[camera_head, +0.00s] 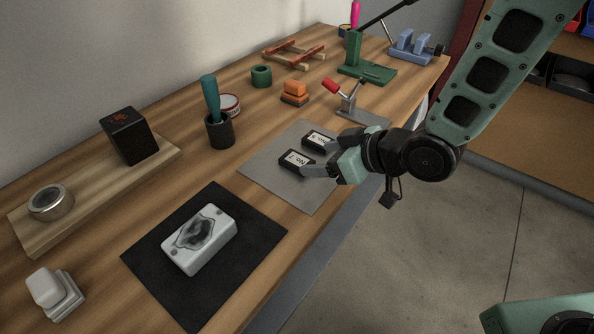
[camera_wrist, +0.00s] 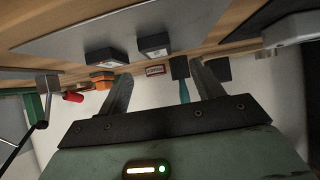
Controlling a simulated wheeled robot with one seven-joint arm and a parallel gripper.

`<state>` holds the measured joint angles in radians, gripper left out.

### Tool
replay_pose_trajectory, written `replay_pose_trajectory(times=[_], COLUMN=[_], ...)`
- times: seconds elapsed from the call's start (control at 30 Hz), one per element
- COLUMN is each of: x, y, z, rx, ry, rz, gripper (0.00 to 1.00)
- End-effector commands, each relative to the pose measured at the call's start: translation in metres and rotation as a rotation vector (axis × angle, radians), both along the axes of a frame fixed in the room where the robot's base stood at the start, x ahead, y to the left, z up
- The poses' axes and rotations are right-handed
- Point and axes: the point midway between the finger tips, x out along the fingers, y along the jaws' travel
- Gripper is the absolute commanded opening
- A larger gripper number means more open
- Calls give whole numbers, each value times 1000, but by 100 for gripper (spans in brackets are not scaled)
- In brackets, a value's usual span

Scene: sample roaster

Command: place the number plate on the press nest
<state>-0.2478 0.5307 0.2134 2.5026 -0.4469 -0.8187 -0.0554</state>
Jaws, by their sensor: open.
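Two small black number plates with white labels lie side by side on a grey mat (camera_head: 262,175). The nearer plate (camera_head: 296,160) reads like "No. 7"; the other plate (camera_head: 318,140) has a label I cannot read surely. Both show in the wrist view, one at left (camera_wrist: 105,57) and one near the middle (camera_wrist: 152,44). My gripper (camera_head: 322,160) is open and empty, low at the right edge of the mat, its fingers close beside the plates. A green press (camera_head: 369,72) stands at the back; its nest is too small to make out.
A red-handled clamp (camera_head: 348,106) stands behind my gripper. A dark cup with a teal-handled tool (camera_head: 220,131), an orange block (camera_head: 295,92) and a green ring (camera_head: 261,76) stand beyond the mat. A white device (camera_head: 200,238) sits on a black mat (camera_head: 150,256) at front.

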Motion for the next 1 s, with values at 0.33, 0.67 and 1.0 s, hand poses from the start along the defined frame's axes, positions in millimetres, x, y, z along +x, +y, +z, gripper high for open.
replay_pose_trajectory(times=[0.33, 0.67, 1.0], x=[16, 33, 33], y=[18, 37, 37], z=[-22, -40, -40], rx=[-2, -2, -2], ry=[2, 1, 1], rz=[1, 0, 0], gripper=[66, 66, 22])
